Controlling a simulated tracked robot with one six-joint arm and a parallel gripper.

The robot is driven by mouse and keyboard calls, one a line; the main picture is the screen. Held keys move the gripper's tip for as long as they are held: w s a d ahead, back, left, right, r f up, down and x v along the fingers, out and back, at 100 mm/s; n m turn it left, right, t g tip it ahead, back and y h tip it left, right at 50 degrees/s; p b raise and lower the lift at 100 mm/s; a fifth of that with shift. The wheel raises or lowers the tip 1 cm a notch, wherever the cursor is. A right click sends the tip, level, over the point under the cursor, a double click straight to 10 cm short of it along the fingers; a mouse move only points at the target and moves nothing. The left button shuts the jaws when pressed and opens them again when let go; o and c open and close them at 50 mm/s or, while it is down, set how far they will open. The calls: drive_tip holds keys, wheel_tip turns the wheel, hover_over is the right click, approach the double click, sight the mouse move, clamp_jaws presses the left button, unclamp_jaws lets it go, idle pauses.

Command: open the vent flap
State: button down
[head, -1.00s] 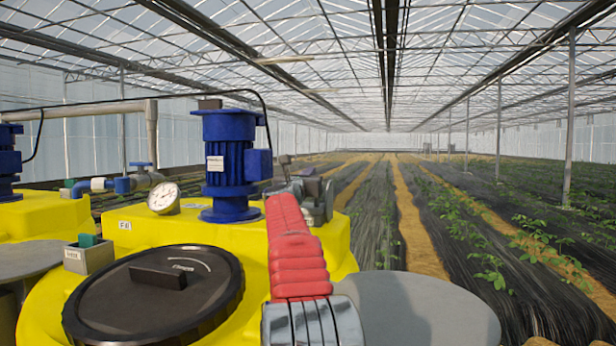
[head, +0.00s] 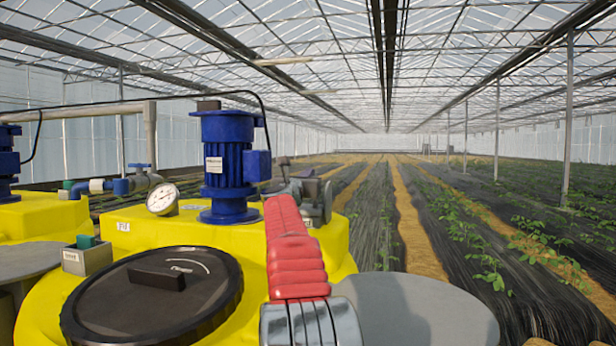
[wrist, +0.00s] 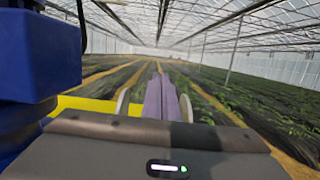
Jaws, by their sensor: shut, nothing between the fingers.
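My gripper (wrist: 160,84) is shut and empty in the wrist view, its grey-purple fingers pointing forward over the yellow tank top. In the head view my red-sleeved arm hides much of the gripper and the tank behind it. Grey metal parts (head: 322,203) show just right of the arm at the tank's far edge. A pale rounded part (wrist: 122,101) shows beside the fingers in the wrist view, with another on their right. These may belong to the vent flap, but I cannot tell its position or whether the fingers touch it.
The yellow tank (head: 130,228) carries a blue motor (head: 232,165), a dial gauge (head: 162,198), a black round lid (head: 150,300) and a small grey box (head: 87,256). The motor also stands close on the left in the wrist view (wrist: 40,58). Crop rows lie open beyond.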

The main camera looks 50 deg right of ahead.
drive_tip(key=shift+a, duration=0.1)
drive_tip(key=v, duration=1)
idle(0.3)
idle(0.5)
